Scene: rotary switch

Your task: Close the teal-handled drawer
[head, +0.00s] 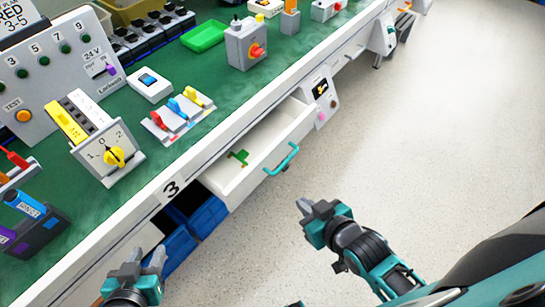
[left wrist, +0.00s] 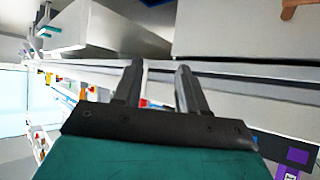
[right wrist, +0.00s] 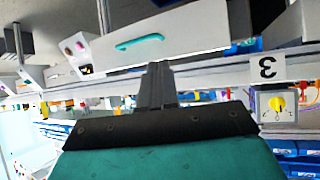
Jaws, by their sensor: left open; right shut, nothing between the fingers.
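The white drawer (head: 294,120) with the teal handle (head: 282,159) stands pulled out from under the bench edge. A small green item (head: 238,157) lies inside it. The drawer front and its teal handle (right wrist: 140,42) also show in the right wrist view. My right gripper (head: 304,206) is shut and empty, in front of the drawer and apart from the handle. It shows at the middle of the right wrist view (right wrist: 156,66). My left gripper (head: 145,256) is open and empty near the bench front at lower left. Its spread fingers show in the left wrist view (left wrist: 160,66).
Blue bins (head: 198,218) sit under the bench. The floor at right is clear.

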